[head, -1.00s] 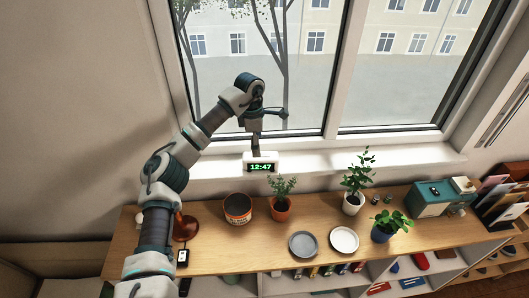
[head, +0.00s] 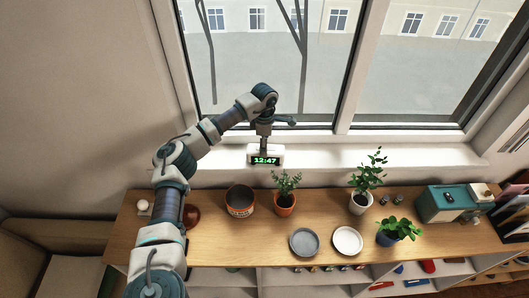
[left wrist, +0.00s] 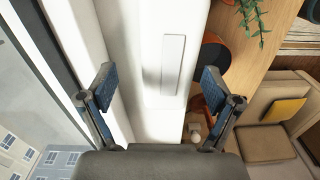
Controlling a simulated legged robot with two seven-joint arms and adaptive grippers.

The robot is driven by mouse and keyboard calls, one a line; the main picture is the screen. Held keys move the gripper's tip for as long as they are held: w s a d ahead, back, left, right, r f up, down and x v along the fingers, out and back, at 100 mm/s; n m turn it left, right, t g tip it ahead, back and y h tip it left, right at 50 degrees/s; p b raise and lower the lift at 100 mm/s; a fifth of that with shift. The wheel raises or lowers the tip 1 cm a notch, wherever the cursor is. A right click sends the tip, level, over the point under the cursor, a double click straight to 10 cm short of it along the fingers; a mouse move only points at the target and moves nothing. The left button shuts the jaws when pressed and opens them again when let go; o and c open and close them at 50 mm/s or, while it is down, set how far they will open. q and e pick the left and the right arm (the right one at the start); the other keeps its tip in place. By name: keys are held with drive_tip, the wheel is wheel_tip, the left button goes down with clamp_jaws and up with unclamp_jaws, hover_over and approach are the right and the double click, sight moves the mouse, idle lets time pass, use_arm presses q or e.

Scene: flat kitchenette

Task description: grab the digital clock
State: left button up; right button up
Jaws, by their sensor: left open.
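The white digital clock (head: 255,159) stands on the window sill and shows 12:47 in green digits. My left gripper (head: 264,148) points down from above, directly over or just behind the clock's top in the head view. In the left wrist view the clock (left wrist: 173,64) is a white block seen from above, between the two spread blue-padded fingers of my left gripper (left wrist: 157,76). The gripper is open, and neither finger visibly touches the clock. My right gripper is in no view.
The window (head: 250,100) is close behind the sill (head: 320,160). The sill right of the clock is clear.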

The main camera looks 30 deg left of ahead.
use_arm(q)
drive_tip(key=shift+s+d+f, duration=0.2)
drive_tip(key=shift+d+f, duration=0.05)
drive_tip(key=shift+f, duration=0.35)
drive_tip(key=f, duration=0.1)
drive_tip(key=f+p, duration=0.1)
drive_tip(key=f, duration=0.1)
drive_tip(key=shift+s+d+f, duration=0.1)
drive_tip(key=shift+d+f, duration=0.1)
drive_tip(key=shift+d, duration=0.2)
drive_tip(key=shift+f, duration=0.25)
drive_tip(key=shift+a, duration=0.25)
drive_tip(key=shift+c, duration=1.4)
drive_tip(key=shift+a, duration=0.15)
drive_tip(key=c, duration=1.2)
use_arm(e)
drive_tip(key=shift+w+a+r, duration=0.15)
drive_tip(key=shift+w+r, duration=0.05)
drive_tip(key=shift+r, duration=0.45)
